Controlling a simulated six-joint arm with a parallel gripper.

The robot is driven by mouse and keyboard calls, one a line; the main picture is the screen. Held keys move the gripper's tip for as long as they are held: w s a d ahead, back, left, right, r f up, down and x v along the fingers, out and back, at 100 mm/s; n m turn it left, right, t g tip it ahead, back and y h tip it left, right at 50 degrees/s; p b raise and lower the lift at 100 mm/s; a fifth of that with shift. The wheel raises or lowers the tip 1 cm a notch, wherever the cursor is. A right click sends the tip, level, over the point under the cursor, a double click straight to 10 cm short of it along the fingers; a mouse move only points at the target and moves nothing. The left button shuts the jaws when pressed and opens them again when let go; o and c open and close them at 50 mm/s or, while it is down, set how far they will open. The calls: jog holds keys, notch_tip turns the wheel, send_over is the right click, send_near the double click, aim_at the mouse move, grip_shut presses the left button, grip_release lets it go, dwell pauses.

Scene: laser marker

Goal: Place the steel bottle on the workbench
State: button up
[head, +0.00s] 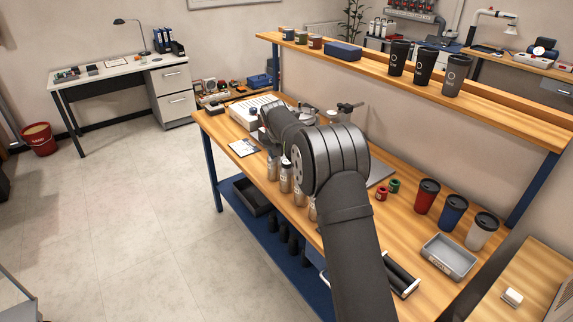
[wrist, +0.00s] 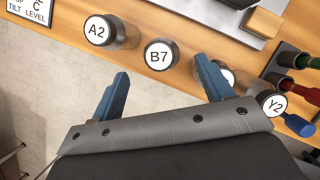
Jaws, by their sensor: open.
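Several steel bottles stand in a row along the front edge of the wooden workbench (head: 408,215). In the head view one steel bottle (head: 285,179) shows left of my arm, and others are partly hidden by it. In the wrist view, round white labels top them: bottle A2 (wrist: 110,32), bottle B7 (wrist: 161,55), a partly hidden one (wrist: 228,76) and Y2 (wrist: 273,104). My gripper (wrist: 162,67) is open and empty, its blue fingers on either side of B7's near side, apart from it. The right finger covers part of the third bottle. My arm hides the gripper in the head view.
A grey tray (head: 449,257) and red, blue and white cups (head: 454,211) stand at the bench's right. Dark tumblers (head: 424,65) stand on the raised shelf. Screwdrivers (wrist: 290,85) lie right in the wrist view. A sign (wrist: 33,10) is at upper left.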

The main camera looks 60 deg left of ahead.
aim_at(287, 168)
jog(key=v, duration=0.4)
jog(key=x, duration=1.2)
jog(key=shift+s+d, duration=0.1)
notch_tip(287, 168, up, 3)
jog(key=shift+r, duration=0.75)
